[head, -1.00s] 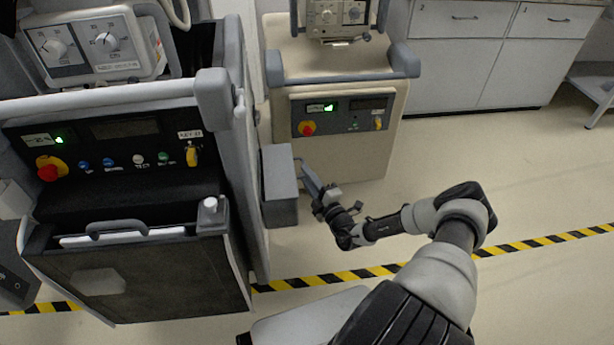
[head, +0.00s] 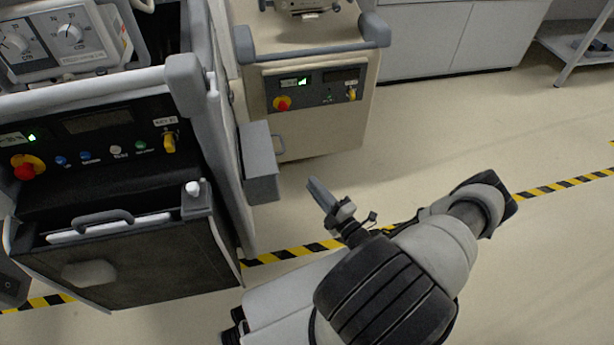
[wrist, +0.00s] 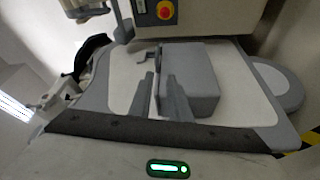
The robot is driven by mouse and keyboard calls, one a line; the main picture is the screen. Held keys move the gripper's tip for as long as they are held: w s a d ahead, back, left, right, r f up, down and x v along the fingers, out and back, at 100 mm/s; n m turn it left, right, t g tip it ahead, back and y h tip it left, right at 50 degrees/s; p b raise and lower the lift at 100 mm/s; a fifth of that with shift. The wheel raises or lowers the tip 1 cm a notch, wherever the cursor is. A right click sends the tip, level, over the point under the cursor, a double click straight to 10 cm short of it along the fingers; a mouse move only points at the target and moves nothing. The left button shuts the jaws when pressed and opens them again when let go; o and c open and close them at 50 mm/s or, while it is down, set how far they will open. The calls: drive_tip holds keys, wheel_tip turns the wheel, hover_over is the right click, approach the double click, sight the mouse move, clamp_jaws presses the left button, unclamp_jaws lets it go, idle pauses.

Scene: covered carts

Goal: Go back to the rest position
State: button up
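My gripper (head: 322,194) shows in the head view in front of and to the right of the grey box on the left cart's side. Its grey fingers point up and left, over the floor, with a gap between them and the box. In the wrist view two grey fingers of my gripper (wrist: 159,100) stand apart, with nothing visible held between them. No rest position is marked in the frames.
The left cart (head: 120,265) with a dark front panel stands close by. The grey box (head: 262,180) juts from its right side. A cream cart (head: 325,130) stands behind. Striped floor tape (head: 295,252) crosses the floor. The floor on the right is open, with cabinets (head: 440,40) at the back.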

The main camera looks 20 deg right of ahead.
drive_tip(key=shift+s, duration=0.3)
idle(0.4)
